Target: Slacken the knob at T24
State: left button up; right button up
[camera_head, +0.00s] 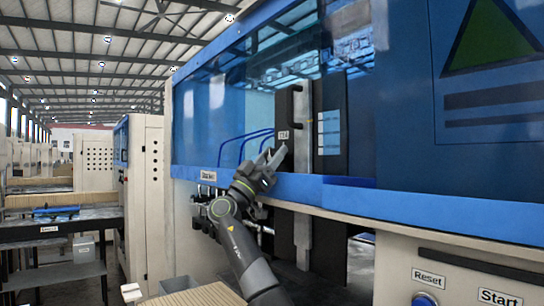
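The small white T24 label (283,135) sits on a dark upright plate (285,105) inside the blue machine's opening. I cannot make out a knob there; the area just below the label is partly covered by my gripper. My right gripper (272,155) is raised at the opening, its fingers pointing up and right, close below the label. Its two fingers stand apart with a gap between them, and I see nothing held. Whether it touches the plate cannot be told. My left gripper is out of view.
The blue ledge (350,193) of the machine runs below the opening, close to my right arm. Blue hoses (240,145) curve left of the plate. Reset (424,299) and Start buttons are at lower right. A dark side table (60,225) stands at left.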

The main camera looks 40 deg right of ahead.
jog(key=c, duration=0.5)
jog(key=shift+f+n+t+b, duration=0.15)
jog(key=shift+n+t+b, duration=0.35)
jog(key=shift+n+b, duration=0.15)
jog(key=shift+n+t+b, duration=0.55)
jog(key=shift+n+t, duration=0.35)
jog(key=shift+n, duration=0.05)
jog(key=shift+r, duration=0.2)
jog(key=o, duration=1)
jog(key=shift+f, duration=0.1)
jog(key=shift+b+v, duration=4.65)
jog(key=shift+v, duration=4)
